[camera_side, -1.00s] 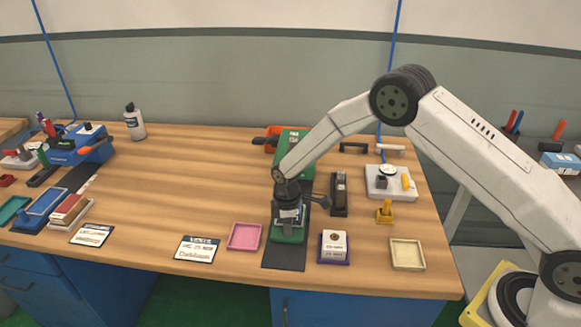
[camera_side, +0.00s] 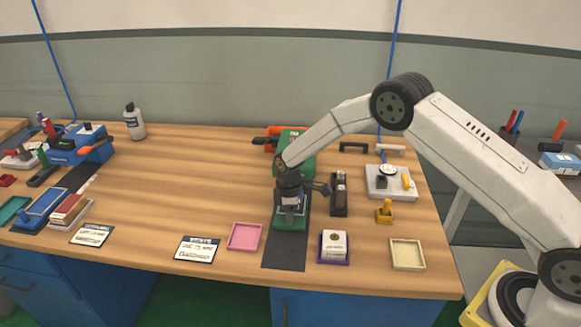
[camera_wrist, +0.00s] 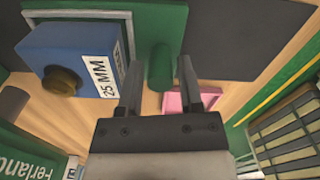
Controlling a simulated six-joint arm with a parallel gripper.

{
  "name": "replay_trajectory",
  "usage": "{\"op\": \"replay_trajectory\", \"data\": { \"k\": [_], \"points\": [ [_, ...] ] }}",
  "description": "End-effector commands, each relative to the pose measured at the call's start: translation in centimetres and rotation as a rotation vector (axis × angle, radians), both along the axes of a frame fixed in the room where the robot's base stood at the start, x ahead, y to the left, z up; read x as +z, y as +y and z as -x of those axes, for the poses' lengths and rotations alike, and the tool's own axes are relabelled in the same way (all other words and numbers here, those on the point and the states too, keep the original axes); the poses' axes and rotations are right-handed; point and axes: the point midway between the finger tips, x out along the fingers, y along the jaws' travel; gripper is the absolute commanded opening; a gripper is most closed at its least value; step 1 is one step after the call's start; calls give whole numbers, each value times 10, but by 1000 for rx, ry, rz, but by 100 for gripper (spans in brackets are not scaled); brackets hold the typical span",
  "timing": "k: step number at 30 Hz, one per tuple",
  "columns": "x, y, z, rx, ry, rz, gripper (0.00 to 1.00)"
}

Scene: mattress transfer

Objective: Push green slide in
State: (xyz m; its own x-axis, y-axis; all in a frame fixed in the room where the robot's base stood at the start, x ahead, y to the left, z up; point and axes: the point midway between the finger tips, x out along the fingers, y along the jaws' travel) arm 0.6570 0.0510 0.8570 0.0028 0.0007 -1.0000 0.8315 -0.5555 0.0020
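The green slide (camera_side: 290,224) sits on a dark strip (camera_side: 285,254) near the front of the table, below my gripper (camera_side: 290,210). In the wrist view, the slide is a green tray (camera_wrist: 172,22) holding a blue block (camera_wrist: 75,50) with a "25 MM" label and a brown knob. A green upright post (camera_wrist: 160,66) stands on it. My gripper (camera_wrist: 160,80) has its two fingers apart, with the post between them and visible gaps on both sides. My gripper and wrist hide part of the slide in the side view. A larger green housing (camera_side: 296,160) stands behind.
A pink tray (camera_side: 244,237) lies left of the strip. A white block on a purple base (camera_side: 334,246) and a cream tray (camera_side: 407,254) lie right. A black holder (camera_side: 339,194) stands close on the right.

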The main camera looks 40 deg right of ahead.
Motion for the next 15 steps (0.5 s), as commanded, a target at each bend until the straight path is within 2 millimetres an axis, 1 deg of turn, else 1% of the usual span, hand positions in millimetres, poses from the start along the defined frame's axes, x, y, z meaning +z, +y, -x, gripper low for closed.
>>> {"op": "replay_trajectory", "data": {
  "k": [4,8,11,15],
  "points": [
    [2,0,0,0,1,0,46],
    [9,0,0,0,0,0,46],
    [18,0,0,0,-1,1,46],
    [35,0,0,0,-1,0,46]
  ]
}}
